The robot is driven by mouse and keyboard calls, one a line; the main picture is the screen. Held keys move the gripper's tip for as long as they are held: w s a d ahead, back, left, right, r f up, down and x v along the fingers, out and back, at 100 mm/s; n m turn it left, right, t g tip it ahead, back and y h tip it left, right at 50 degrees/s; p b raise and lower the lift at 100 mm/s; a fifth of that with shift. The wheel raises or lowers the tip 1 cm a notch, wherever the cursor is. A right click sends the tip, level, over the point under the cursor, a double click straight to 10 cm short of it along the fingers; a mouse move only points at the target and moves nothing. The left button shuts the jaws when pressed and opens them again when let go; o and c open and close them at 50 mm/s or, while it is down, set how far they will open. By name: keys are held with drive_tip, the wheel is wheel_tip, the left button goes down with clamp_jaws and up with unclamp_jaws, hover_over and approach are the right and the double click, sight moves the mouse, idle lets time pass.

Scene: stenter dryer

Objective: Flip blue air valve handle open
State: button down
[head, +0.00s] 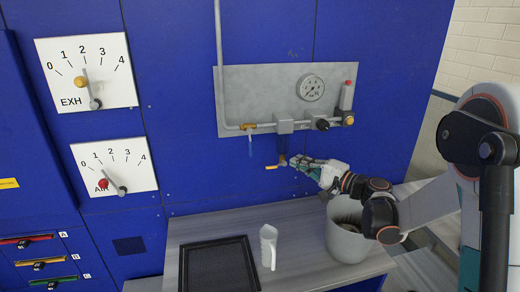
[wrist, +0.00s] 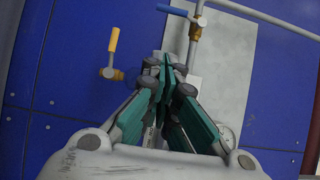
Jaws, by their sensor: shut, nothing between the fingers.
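The blue air valve handle (head: 250,146) hangs down from a brass valve (head: 248,127) on the horizontal pipe, crosswise to it. In the wrist view the blue handle (wrist: 172,11) is at the top edge, beside its brass valve body (wrist: 194,32). My gripper (head: 293,160) is shut and empty, to the right of and slightly below the blue handle, apart from it. In the wrist view the closed fingertips (wrist: 167,62) point up toward the blue handle, with a gap between.
A small yellow-handled drain valve (head: 271,167) is close to my fingertips; the yellow handle also shows in the wrist view (wrist: 113,40). A grey panel (head: 250,85) carries a gauge (head: 311,88). Below are a bench with a black tray (head: 218,268), white jug (head: 268,246) and bucket (head: 346,240).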

sight(250, 143)
idle(0.3)
drive_tip(key=s+a+b+x, duration=0.1)
drive_tip(key=s+b+x, duration=0.1)
drive_tip(key=x, duration=1)
drive_tip(key=shift+w+a, duration=0.2)
drive_tip(key=shift+a, duration=0.45)
drive_tip(key=shift+f+b, duration=0.1)
drive_tip(key=shift+b, duration=0.2)
